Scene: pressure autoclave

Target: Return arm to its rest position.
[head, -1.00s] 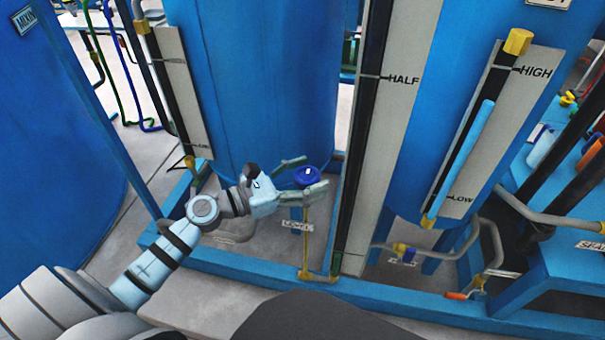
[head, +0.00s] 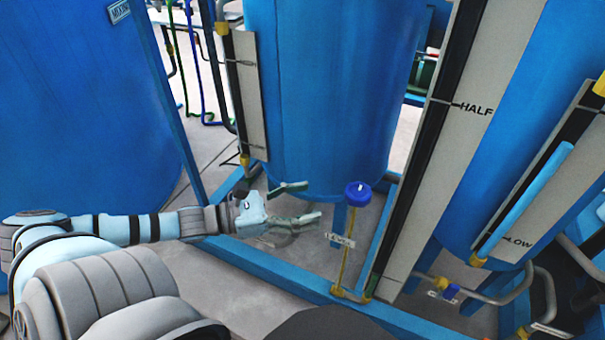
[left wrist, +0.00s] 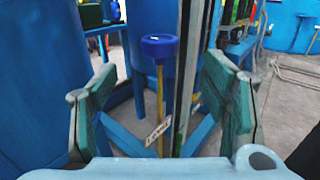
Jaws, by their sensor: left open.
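My left gripper (head: 305,203) is open and empty in the head view. Its fingers point right, toward a blue round knob (head: 358,194) on a thin yellow stem, with a clear gap between them. A tilted white tag (head: 340,240) hangs by the stem. In the left wrist view the blue knob (left wrist: 160,46) stands ahead, between the two spread green-grey fingers and apart from both. My left arm (head: 120,229) reaches in from the left, low over the blue frame. My right gripper is not in view.
Blue tanks (head: 325,90) stand behind and to the right on a blue frame (head: 270,268). A gauge panel marked HALF (head: 455,120) rises right of the knob. A second blue tank (head: 85,120) fills the left. Pipes and a small blue valve (head: 452,291) sit low right.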

